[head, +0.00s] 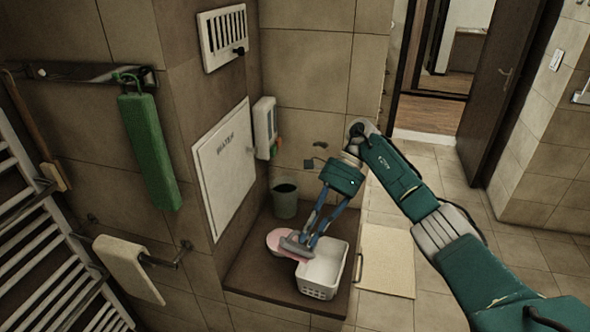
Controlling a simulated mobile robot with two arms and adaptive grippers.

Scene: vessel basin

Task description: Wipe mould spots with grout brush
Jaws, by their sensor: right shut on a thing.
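My right gripper (302,238) reaches down over the ledge beside a white basket. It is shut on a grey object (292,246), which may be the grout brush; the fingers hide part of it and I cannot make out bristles. The object overlaps a pink round dish (275,241) in the picture; I cannot tell if they touch. A dark smudge (320,145), which looks like a mould spot, shows on the tiled wall behind the gripper. A second dark patch (309,164) is just below it, too small to identify surely. My left gripper is not in view.
The white basket (322,272) and a grey-green bucket (285,200) stand on the brown ledge (262,284). A white dispenser (264,128) hangs on the wall. A towel radiator (40,240) is at left.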

